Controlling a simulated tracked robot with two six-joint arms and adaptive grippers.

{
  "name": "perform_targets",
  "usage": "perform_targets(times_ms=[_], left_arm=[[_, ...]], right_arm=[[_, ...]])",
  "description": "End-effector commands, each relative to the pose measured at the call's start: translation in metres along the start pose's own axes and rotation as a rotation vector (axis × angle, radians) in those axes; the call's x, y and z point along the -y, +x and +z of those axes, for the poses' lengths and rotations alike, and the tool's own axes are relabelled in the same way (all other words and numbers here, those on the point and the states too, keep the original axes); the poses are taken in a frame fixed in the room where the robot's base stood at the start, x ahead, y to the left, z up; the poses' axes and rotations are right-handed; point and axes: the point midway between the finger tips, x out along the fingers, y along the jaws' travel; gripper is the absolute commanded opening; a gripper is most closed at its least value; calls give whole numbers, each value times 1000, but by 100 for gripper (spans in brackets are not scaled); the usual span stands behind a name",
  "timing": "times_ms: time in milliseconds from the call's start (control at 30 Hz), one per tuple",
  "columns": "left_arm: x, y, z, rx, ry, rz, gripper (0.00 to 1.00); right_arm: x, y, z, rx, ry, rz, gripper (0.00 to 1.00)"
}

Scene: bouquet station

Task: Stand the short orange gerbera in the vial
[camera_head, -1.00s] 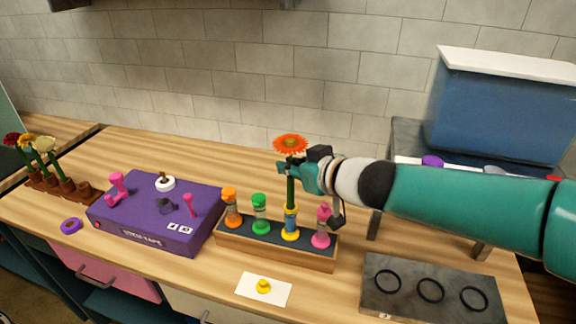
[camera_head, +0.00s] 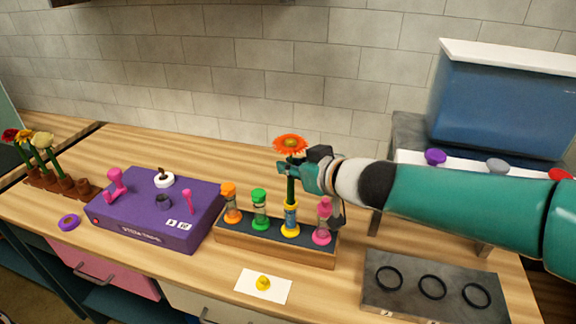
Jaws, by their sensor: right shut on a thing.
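The orange gerbera (camera_head: 290,143) stands upright, its bloom above my right gripper (camera_head: 303,176). My right gripper is shut on its green stem. The stem's lower end reaches into the mouth of the yellow-based vial (camera_head: 291,219), which stands open in the wooden rack (camera_head: 275,250). How deep the stem sits is hard to tell. My left gripper is not in view.
Orange (camera_head: 231,203), green (camera_head: 259,209) and pink (camera_head: 323,222) capped vials share the rack; the pink one is close under my gripper. A purple box (camera_head: 150,235) stands left. A grey plate with rings (camera_head: 385,300) lies right. Potted flowers (camera_head: 45,150) stand far left.

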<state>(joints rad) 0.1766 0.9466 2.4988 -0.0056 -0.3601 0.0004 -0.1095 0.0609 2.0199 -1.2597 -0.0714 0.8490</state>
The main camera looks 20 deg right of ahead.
Motion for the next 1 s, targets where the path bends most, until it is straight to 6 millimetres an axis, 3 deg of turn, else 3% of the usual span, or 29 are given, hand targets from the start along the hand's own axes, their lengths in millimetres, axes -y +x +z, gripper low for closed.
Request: perform_targets(times_ms=[400,433,600,800,1000], left_arm=[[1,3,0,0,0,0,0],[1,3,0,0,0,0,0],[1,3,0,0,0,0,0],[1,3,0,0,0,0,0],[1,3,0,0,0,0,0]], right_arm=[[0,1,3,0,0,0,0],[0,1,3,0,0,0,17],[0,1,3,0,0,0,43],[0,1,3,0,0,1,43],[0,1,3,0,0,1,72]])
